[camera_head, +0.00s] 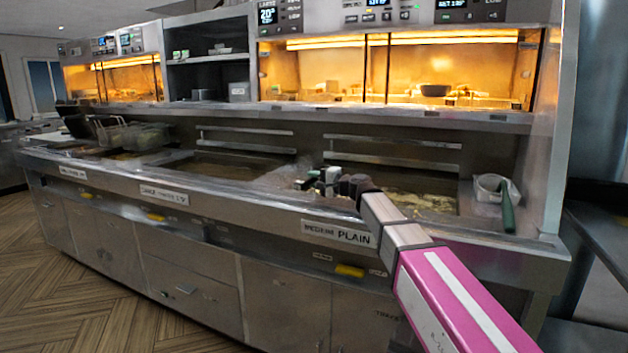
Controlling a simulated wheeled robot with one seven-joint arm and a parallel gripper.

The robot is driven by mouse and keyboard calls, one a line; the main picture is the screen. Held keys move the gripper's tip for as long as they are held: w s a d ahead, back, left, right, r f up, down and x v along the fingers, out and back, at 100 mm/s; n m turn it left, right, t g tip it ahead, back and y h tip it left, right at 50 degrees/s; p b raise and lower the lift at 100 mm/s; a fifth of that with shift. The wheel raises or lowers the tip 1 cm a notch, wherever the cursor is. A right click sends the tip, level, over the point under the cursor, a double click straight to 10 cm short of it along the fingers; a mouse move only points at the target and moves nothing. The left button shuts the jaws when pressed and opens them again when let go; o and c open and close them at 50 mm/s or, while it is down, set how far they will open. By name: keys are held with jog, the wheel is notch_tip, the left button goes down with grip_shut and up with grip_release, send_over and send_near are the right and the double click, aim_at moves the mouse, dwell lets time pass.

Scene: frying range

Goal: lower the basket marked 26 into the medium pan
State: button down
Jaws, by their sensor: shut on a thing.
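My gripper (322,180) is over the fryer counter, at the left side of the medium pan (425,203), and my arm reaches in from the lower right. It is shut on what looks like a basket's handle, small and partly hidden by the gripper. A pale grey, mesh-like shape (282,177) lies just left of the gripper, likely the basket; its outline is blurred and no number 26 is readable. Whether it touches the counter or pan I cannot tell. The medium pan holds yellowish, bubbly oil and sits behind a label reading "MEDIUM PLAIN" (338,234).
Another pan (230,168) lies left of the gripper. Wire baskets (147,136) stand at the counter's far left. A pale container (490,187) with a green handle (507,212) sits at the right end. A lit warming shelf (400,103) overhangs the back.

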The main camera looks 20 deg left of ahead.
jog(key=shift+f, duration=0.6)
dwell(0.3)
jog(key=c, duration=0.8)
grip_release()
jog(key=shift+c, duration=0.2)
